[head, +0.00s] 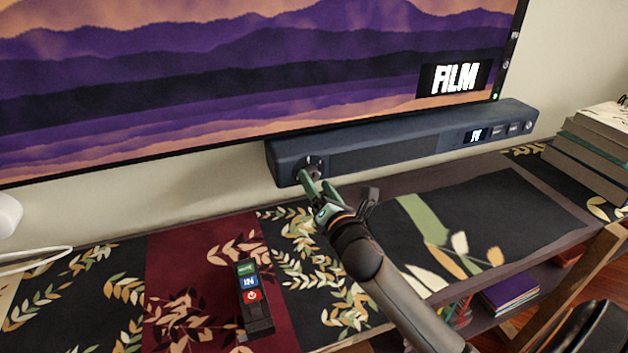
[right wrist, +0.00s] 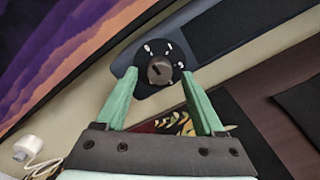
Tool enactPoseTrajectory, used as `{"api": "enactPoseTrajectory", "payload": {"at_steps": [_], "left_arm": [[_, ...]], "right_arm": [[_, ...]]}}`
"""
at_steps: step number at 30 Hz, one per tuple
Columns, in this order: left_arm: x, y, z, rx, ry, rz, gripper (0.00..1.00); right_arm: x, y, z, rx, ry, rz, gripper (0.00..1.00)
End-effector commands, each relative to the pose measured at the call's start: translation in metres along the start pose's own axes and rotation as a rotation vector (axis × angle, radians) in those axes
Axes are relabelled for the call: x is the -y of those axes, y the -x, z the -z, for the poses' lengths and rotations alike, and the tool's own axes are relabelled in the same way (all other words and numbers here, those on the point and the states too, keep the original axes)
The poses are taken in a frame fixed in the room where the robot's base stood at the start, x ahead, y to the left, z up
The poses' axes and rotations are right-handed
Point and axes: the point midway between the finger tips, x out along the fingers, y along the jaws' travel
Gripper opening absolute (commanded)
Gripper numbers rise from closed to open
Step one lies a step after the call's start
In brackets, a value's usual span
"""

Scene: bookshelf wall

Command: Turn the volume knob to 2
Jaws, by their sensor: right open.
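The volume knob (right wrist: 160,70) is a small round brown-grey knob with a dark pointer mark. It sits on a black dial with white marks at the left end of the dark blue soundbar (head: 390,142). My right gripper (head: 308,178) reaches to that end of the soundbar in the head view and partly hides the dial. In the right wrist view my right gripper (right wrist: 160,92) is open, with its green fingers on either side just short of the knob. I cannot tell whether a finger touches it. The dial's numbers are too small to read. My left gripper is not in view.
A large screen (head: 250,70) showing "FILM" is right above the soundbar. A remote (head: 254,308) lies on the patterned shelf top at the front. Books (head: 590,150) are stacked at the right. A white object with a cable (head: 10,215) is at the left.

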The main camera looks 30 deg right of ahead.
Motion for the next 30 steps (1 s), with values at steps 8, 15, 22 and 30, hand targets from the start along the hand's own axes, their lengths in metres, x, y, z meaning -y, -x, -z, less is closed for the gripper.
{"api": "enactPoseTrajectory", "payload": {"at_steps": [8, 15, 22, 30], "left_arm": [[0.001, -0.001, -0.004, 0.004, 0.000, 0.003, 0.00], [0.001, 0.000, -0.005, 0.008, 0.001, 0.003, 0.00], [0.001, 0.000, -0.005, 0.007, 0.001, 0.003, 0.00], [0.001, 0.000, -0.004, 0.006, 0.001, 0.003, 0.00]], "right_arm": [[0.000, -0.020, 0.000, 0.000, 0.000, -0.001, 0.70], [0.000, -0.021, 0.000, -0.001, 0.000, -0.001, 0.70], [0.000, -0.021, 0.000, -0.001, 0.000, 0.000, 0.49], [0.000, -0.021, 0.000, -0.001, -0.001, 0.000, 0.18]]}}
